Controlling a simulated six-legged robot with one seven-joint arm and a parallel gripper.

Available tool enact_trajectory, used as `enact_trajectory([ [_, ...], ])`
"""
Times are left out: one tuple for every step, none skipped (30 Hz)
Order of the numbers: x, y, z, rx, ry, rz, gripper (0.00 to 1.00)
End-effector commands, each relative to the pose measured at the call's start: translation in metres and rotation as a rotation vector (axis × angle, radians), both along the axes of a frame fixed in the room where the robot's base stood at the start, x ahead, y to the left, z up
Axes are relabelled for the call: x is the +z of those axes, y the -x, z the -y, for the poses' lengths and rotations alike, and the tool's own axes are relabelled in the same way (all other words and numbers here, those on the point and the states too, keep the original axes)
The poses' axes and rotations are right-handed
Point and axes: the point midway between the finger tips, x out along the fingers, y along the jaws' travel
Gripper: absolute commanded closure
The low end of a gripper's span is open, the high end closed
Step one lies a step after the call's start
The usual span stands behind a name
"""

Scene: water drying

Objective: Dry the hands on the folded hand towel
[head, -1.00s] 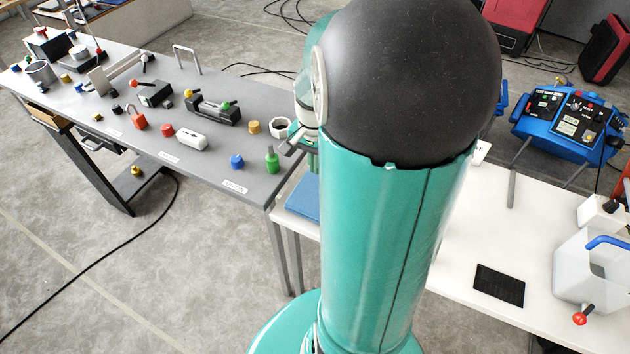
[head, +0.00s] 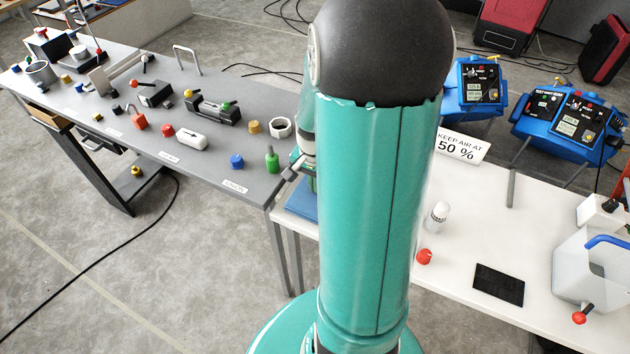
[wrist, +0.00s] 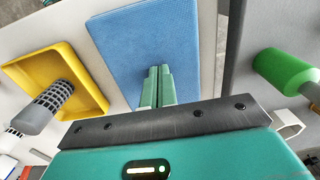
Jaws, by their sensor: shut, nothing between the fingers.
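The folded hand towel is a flat blue textured rectangle (wrist: 135,35), filling the upper middle of the wrist view. In the head view a small part of the blue towel (head: 302,202) shows on the white table, left of my arm; the rest is hidden. My gripper (wrist: 159,70) is shut and empty, its two green fingers side by side. The fingertips overlap the towel's lower part in the wrist view; I cannot tell whether they touch it. In the head view my gripper (head: 299,166) shows partly beside my arm, near the grey table's corner.
A yellow tray (wrist: 88,62) with a grey mesh-ended cylinder (wrist: 50,103) lies left of the towel. A green cylinder (wrist: 285,72) stands on the grey table at right. A white bottle (head: 436,217) and red knob (head: 424,257) are right of my arm.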

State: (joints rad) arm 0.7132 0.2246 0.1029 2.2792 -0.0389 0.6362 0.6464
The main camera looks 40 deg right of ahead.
Motion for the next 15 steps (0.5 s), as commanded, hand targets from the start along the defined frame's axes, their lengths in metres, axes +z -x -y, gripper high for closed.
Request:
enact_trajectory([
  [-0.0105, 0.0018, -0.0020, 0.002, -0.004, -0.005, 1.00],
  [-0.0123, 0.0021, -0.0018, 0.001, -0.004, -0.005, 1.00],
  [-0.0137, 0.0023, -0.0019, 0.000, -0.004, -0.006, 1.00],
  [-0.0142, 0.0022, -0.0019, 0.000, -0.005, -0.007, 1.00],
  [-0.0145, 0.0021, -0.0017, 0.000, -0.005, -0.007, 1.00],
  [-0.0149, 0.0020, -0.0017, 0.000, -0.005, -0.007, 1.00],
  [-0.0151, 0.0021, -0.0017, 0.000, -0.006, -0.008, 1.00],
  [-0.0153, 0.0021, -0.0017, 0.000, -0.006, -0.008, 1.00],
  [-0.0154, 0.0020, -0.0016, -0.001, -0.006, -0.009, 1.00],
  [-0.0154, 0.0019, -0.0015, -0.001, -0.006, -0.009, 1.00],
  [-0.0155, 0.0018, -0.0015, -0.001, -0.006, -0.009, 1.00],
  [-0.0155, 0.0017, -0.0013, -0.001, -0.006, -0.009, 1.00],
  [-0.0155, 0.0017, -0.0013, -0.001, -0.006, -0.009, 1.00],
  [-0.0155, 0.0017, -0.0013, -0.001, -0.006, -0.009, 1.00],
  [-0.0155, 0.0017, -0.0013, -0.001, -0.006, -0.009, 1.00],
])
